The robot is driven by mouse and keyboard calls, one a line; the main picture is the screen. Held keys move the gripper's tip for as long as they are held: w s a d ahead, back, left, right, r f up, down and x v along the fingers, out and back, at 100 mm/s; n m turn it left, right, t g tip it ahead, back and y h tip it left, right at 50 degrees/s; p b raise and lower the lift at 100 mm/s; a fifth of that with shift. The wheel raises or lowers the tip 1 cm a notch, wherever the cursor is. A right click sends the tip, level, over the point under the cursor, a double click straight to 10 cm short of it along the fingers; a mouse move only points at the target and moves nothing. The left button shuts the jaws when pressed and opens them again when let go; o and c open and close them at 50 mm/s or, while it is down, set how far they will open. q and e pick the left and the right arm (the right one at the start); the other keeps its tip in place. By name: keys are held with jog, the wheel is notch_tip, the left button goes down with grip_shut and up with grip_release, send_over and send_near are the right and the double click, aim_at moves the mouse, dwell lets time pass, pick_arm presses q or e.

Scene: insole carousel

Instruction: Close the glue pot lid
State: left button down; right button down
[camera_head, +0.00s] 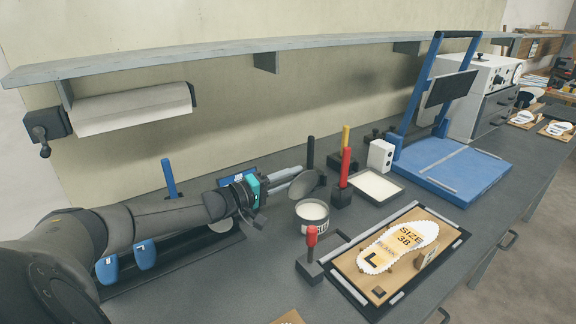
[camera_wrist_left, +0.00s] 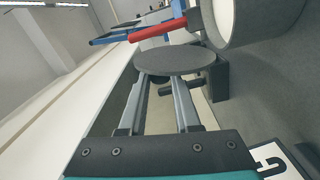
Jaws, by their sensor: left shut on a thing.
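The glue pot (camera_head: 312,215) is a round dark pot with pale contents, standing open on the bench. Its lid (camera_head: 303,186) is a flat grey disc, tilted up beside the pot's far left rim. My left gripper (camera_head: 298,176) is shut on the lid. In the left wrist view the lid (camera_wrist_left: 175,60) lies across the ends of both fingers (camera_wrist_left: 160,90), which hides the exact grip. The pot (camera_wrist_left: 238,22) shows there just beyond the lid, at the upper right. My right gripper is out of view.
A red-handled tool (camera_head: 311,238) stands in front of the pot, and a red and yellow brush stand (camera_head: 342,190) is to its right. A white-filled tray (camera_head: 376,186) and an insole board (camera_head: 402,250) lie further right. A shelf (camera_head: 220,50) runs above.

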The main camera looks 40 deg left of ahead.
pick_arm(q)
jog(key=shift+s+d+r+m+p, duration=0.15)
jog(key=shift+d+m+p, duration=0.4)
jog(key=shift+m+p, duration=0.35)
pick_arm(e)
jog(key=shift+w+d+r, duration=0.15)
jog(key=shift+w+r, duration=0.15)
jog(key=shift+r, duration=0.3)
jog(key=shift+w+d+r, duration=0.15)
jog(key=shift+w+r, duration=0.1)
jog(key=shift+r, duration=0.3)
pick_arm(q)
jog(key=c, duration=0.6)
grip_release()
jog(key=shift+p+v, duration=2.45)
jog(key=shift+v, duration=5.2)
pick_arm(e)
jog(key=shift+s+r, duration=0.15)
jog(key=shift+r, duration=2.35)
